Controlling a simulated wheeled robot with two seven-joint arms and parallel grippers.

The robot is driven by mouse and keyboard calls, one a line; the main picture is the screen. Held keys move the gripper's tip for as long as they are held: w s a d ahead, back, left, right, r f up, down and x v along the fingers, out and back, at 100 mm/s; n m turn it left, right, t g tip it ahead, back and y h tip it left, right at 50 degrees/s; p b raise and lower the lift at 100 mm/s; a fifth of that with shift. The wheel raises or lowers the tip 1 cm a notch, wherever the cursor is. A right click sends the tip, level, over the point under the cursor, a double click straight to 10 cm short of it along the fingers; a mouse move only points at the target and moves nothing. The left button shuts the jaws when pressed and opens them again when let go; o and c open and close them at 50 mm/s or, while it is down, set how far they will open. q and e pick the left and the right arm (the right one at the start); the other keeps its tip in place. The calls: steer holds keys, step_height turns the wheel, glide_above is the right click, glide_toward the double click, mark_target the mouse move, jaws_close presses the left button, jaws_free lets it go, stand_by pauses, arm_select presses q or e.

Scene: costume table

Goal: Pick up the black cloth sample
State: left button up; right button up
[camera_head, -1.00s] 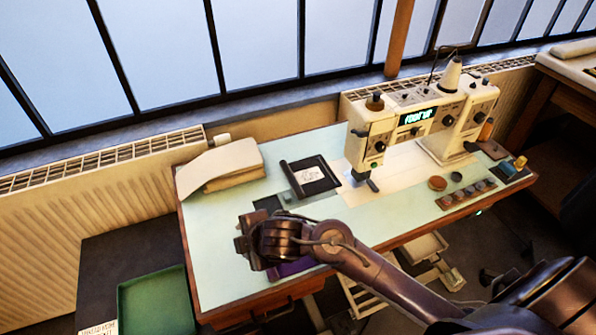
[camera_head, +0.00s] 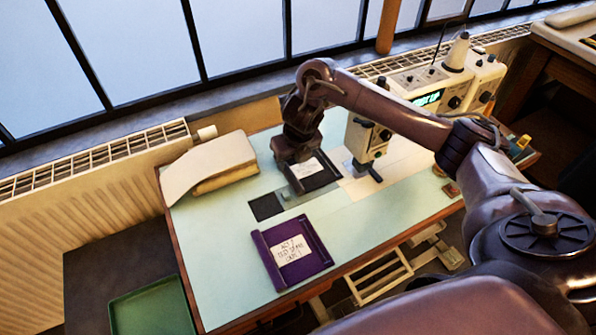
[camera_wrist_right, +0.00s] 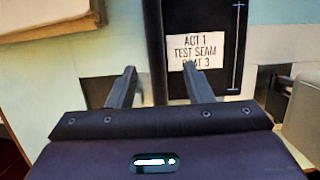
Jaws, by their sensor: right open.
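The black cloth sample (camera_head: 324,179) lies on the pale table in front of the sewing machine, partly hidden by my right gripper. In the right wrist view the black cloth sample (camera_wrist_right: 205,20) carries a white label reading "ACT 1 TEST SEAM", and a raised dark roll (camera_wrist_right: 153,45) runs along its left edge. My right gripper (camera_head: 297,190) is open and points down over the cloth's left edge. In the wrist view its fingers (camera_wrist_right: 158,72) appear on either side of the roll, the right one near the label. Contact cannot be told. My left gripper is not in view.
A purple sample (camera_head: 290,255) with a label lies nearer the table's front. A dark square (camera_head: 265,207) is left of my gripper. The sewing machine (camera_head: 370,135) stands close on the right. A folded cream cloth (camera_head: 215,165) lies at the back left. A green tray (camera_head: 150,305) is below left.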

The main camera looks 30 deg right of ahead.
mark_target(289, 171)
steer(key=x, duration=0.1)
steer(key=b+x, duration=0.1)
steer(key=x, duration=0.1)
steer(key=b+x, duration=0.1)
steer(key=shift+a+f, duration=0.25)
steer(key=shift+a, duration=0.05)
steer(key=shift+w+f, duration=0.15)
steer(key=shift+f, duration=0.25)
steer(key=shift+r, duration=0.1)
steer(key=shift+c, duration=0.5)
jaws_close()
